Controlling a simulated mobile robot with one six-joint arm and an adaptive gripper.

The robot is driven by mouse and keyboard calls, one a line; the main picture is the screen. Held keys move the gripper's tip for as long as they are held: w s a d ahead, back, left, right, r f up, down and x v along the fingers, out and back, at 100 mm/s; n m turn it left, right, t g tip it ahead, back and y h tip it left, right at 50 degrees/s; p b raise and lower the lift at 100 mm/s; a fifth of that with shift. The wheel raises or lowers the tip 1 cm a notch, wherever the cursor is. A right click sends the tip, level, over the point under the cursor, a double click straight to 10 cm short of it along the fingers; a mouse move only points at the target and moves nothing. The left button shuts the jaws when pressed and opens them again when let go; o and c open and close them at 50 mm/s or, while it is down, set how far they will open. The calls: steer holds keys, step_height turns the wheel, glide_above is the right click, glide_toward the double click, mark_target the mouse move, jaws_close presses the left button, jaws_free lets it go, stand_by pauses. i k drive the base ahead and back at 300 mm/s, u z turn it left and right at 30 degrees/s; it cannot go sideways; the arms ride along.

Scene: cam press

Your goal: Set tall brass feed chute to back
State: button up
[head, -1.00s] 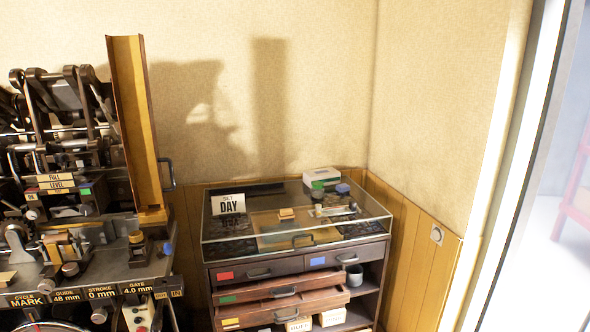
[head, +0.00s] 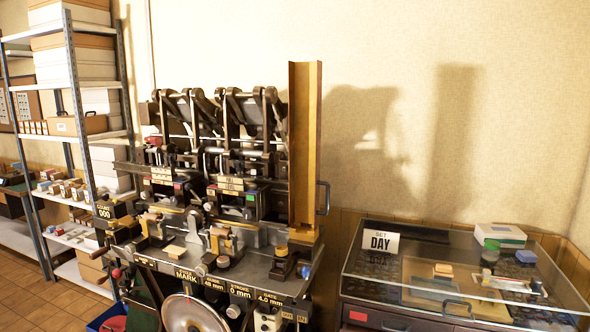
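The tall brass feed chute (head: 305,150) stands upright at the right end of the cam press (head: 215,250). It is an open channel with its inner face showing, and its foot meets a brass block (head: 303,235) on the press bed. A dark handle (head: 323,198) sticks out on its right side. I cannot tell from this view which position the chute is set to. My gripper is not in the head view.
A metal shelf rack (head: 72,55) with boxes stands at the left. Tiled floor (head: 45,305) shows at the lower left. A handwheel (head: 192,314) is at the press front.

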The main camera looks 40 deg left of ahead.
mark_target(305, 80)
steer(key=u, duration=0.3)
steer(key=i, duration=0.55)
steer(key=u, duration=0.95)
steer(key=i, duration=0.95)
steer(key=u, duration=0.4)
steer(key=k, duration=0.95)
steer(key=u, duration=0.15)
steer(key=i, duration=0.55)
